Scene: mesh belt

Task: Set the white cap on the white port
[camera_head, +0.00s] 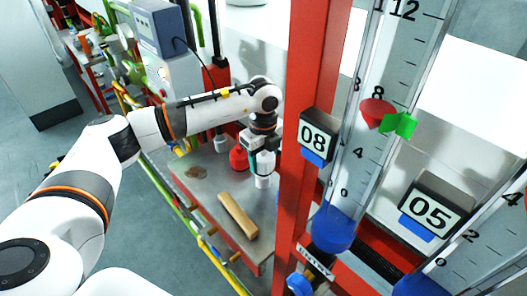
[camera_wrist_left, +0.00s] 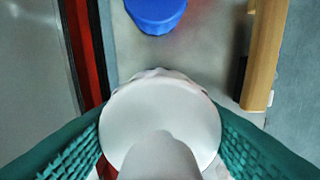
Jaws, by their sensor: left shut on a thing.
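My left gripper (camera_head: 262,166) is beyond the red post, pointing down over the metal table. It is shut on the white cap (camera_head: 262,182), which shows below the fingers. In the left wrist view the white cap (camera_wrist_left: 120,118) is a round pale disc with a scalloped far edge and a pale stem towards the camera, between the green finger pads. The white port cannot be made out for certain. A small white piece (camera_head: 221,144) stands left of the gripper, but I cannot tell what it is. My right gripper is not in view.
A red cap (camera_head: 238,158) stands left of the gripper. A wooden block (camera_head: 238,215) lies on the table (camera_head: 208,185). A red post (camera_head: 313,80) rises close on the right, beside measuring columns. A blue cap (camera_wrist_left: 156,12) shows in the wrist view.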

